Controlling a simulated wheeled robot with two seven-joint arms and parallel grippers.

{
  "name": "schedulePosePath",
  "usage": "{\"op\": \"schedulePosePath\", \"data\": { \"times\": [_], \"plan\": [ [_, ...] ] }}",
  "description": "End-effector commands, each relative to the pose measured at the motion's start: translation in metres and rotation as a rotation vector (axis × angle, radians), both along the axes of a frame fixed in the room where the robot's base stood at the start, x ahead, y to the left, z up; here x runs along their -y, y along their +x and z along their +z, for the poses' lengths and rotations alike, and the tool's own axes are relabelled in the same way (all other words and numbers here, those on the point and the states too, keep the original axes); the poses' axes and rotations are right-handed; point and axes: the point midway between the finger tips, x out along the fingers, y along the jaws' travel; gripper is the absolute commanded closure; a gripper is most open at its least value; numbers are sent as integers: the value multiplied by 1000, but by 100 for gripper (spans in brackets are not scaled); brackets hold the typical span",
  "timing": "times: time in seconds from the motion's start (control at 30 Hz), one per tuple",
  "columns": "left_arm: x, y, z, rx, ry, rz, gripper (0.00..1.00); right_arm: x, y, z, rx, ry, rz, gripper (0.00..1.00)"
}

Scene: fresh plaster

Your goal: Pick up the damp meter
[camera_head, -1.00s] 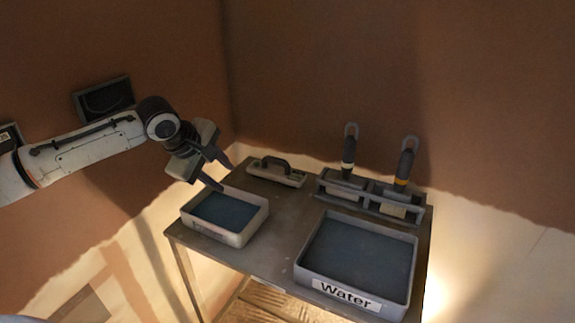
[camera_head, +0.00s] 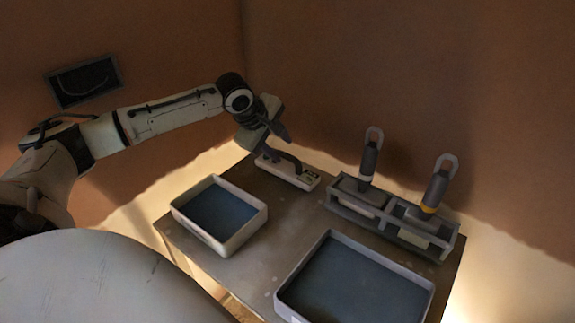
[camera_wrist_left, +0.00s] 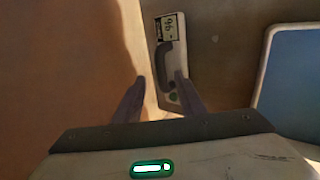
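The damp meter (camera_head: 308,181) is a pale, flat, long device with a dark handle and a small display. It lies at the back left of the table, partly hidden by my left gripper. It also shows in the left wrist view (camera_wrist_left: 168,58), with its display at the far end and round buttons at the near end. My left gripper (camera_head: 294,155) is open and empty above the meter. In the left wrist view its fingers (camera_wrist_left: 160,84) are spread, with the meter's near end between and beyond them, nearer the right finger. My right gripper is not in view.
A pale tray with a blue-grey inside (camera_head: 252,229) stands front left on the table (camera_head: 275,258). A larger similar tray (camera_head: 283,294) stands front right. A grey rack (camera_head: 447,248) with two upright handled tools is at the right. The plastered wall (camera_head: 325,70) rises close behind.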

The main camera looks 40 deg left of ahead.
Motion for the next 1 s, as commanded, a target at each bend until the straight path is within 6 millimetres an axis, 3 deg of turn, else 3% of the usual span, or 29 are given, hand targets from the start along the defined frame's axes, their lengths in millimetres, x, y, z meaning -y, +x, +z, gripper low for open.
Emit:
{"op": "schedulePosePath", "data": {
  "times": [0.3,0.6,0.83,1.0],
  "plan": [
    [-5,22,-37,-1,-1,0,64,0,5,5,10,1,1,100],
    [-5,25,-43,0,1,-1,64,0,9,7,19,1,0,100],
    [-5,24,-43,-1,0,-1,100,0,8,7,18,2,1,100],
    [-5,24,-43,-1,0,-1,100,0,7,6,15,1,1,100]
  ]
}}
